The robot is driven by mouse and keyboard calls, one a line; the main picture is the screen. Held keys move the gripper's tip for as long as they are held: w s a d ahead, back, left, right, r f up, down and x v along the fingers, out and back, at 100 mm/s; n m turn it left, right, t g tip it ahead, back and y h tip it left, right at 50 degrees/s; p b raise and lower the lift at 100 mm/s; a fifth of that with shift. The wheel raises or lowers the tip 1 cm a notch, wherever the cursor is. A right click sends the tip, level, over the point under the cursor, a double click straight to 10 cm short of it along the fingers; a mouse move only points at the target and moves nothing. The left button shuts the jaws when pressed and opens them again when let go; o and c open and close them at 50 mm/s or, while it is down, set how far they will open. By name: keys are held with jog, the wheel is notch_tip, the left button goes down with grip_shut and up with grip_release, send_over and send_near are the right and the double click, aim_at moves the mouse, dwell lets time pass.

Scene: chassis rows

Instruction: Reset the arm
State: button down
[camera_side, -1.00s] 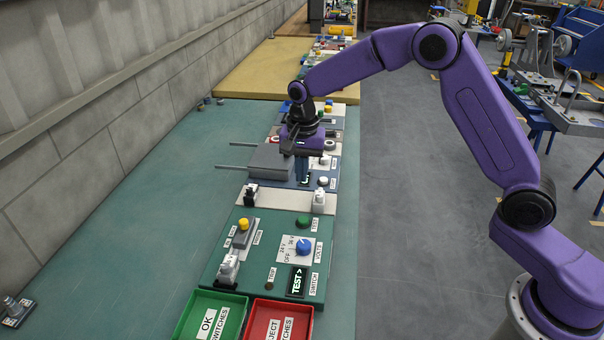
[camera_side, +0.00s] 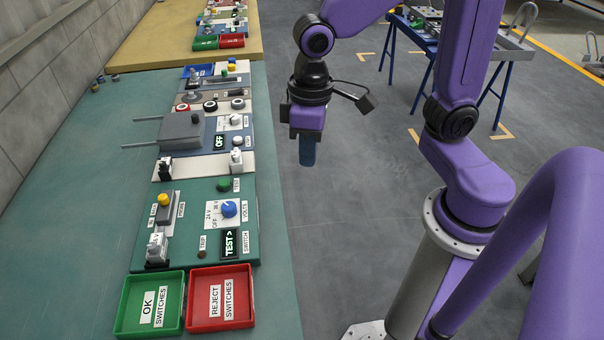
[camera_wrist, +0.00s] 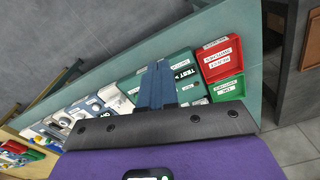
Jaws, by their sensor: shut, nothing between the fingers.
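My gripper (camera_side: 307,152) hangs pointing down to the right of the bench, over the grey floor in the side view. Its blue fingers are together and hold nothing. In the wrist view the shut fingers (camera_wrist: 157,86) point up the picture, in front of the bench panels. My purple arm is folded back towards its base.
The green bench (camera_side: 80,200) carries a test panel (camera_side: 205,225) with a blue knob (camera_side: 228,209), and a grey box with rods (camera_side: 181,131). The green OK tray (camera_side: 150,303) and red REJECT tray (camera_side: 220,297) look empty. Open floor lies right of the bench.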

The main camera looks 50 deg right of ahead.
jog(key=s+d+n, duration=0.6)
jog(key=s+n, duration=0.1)
jog(key=s, duration=0.4)
jog(key=shift+s+d+f, duration=0.35)
jog(key=shift+f, duration=0.1)
